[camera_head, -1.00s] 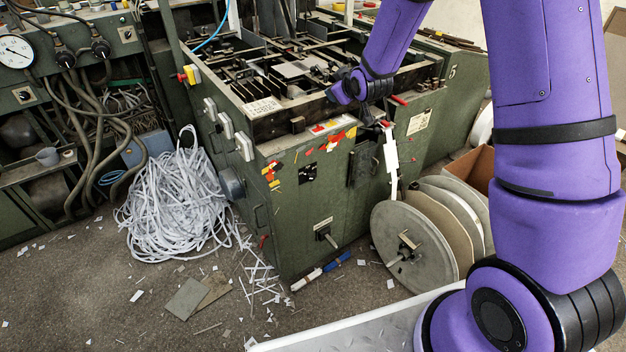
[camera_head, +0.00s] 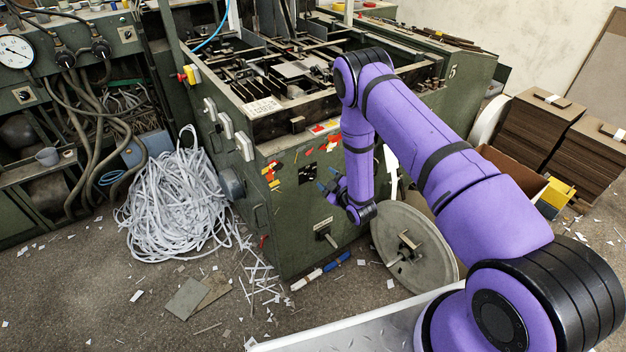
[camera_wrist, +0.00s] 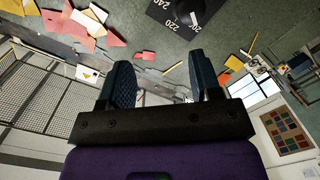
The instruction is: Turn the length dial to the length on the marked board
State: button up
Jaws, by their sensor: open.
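In the head view, a black square with white marks (camera_head: 307,174) on the machine's front looks like the same dial. My gripper (camera_head: 327,180) is just right of it in the head view, in front of the green panel. In the wrist view my gripper (camera_wrist: 160,72) is open and empty, its two dark fingers apart and the dial beyond them. I cannot tell which board is the marked one.
The green machine (camera_head: 285,230) fills the middle, with red, yellow and white scraps (camera_head: 340,138) on its front. A large disc reel (camera_head: 420,235) stands below my arm. Board stacks (camera_head: 545,130) are at the right. A heap of white strips (camera_head: 175,205) lies left.

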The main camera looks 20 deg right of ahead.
send_near(313, 179)
jog(key=shift+n+t+y, duration=0.3)
jog(key=shift+y, duration=0.1)
jog(key=x, duration=0.9)
jog(key=shift+w+f, duration=0.2)
jog(key=shift+w, duration=0.2)
jog(key=c, duration=0.9)
